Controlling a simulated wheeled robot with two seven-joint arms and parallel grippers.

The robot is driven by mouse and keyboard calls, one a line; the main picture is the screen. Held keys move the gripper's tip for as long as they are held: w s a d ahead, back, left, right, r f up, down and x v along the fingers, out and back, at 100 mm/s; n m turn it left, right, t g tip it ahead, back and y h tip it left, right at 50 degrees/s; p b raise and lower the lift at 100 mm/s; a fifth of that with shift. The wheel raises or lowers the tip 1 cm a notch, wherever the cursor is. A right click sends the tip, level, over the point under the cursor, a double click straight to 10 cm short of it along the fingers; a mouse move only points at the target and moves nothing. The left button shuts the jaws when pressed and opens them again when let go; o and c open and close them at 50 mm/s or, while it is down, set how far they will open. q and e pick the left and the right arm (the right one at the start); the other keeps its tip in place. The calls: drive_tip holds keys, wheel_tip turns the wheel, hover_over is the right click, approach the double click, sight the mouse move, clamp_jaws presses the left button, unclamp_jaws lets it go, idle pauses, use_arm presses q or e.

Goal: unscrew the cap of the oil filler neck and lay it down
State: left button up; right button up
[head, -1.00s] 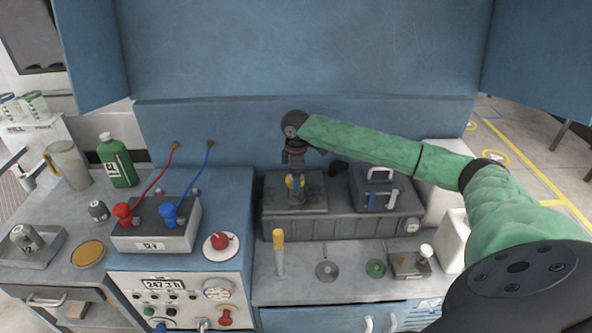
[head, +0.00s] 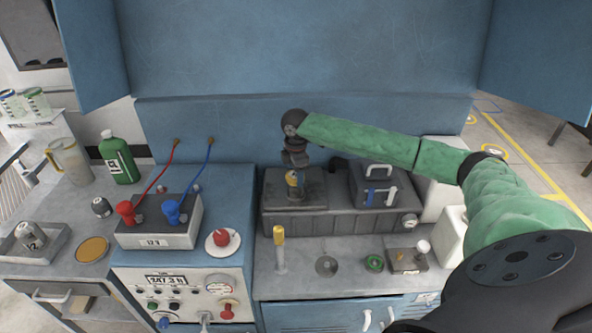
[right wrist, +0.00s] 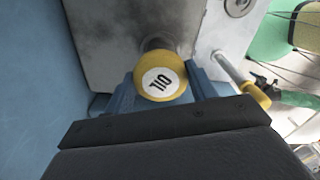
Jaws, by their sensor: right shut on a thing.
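My left gripper is not in view.
A yellow-handled rod (head: 279,245) stands on the grey bench in front of the dark reservoir (head: 330,222). A round dark disc (head: 326,265) and a green ring (head: 374,263) lie to its right. A box with red and blue leads (head: 160,225) stands left.

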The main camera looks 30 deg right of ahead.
drive_tip(key=shift+n, duration=0.7)
drive_tip(key=shift+r+n+p, duration=0.1)
drive_tip(key=shift+n+p, duration=0.9)
drive_tip(key=shift+n, duration=0.6)
drive_tip(key=shift+f+n, duration=0.2)
drive_tip(key=shift+n, duration=0.7)
drive_tip(key=shift+r+p, duration=0.15)
drive_tip(key=shift+p, duration=0.25)
drive_tip(key=shift+r+p, duration=1)
drive_tip(key=shift+r, duration=0.2)
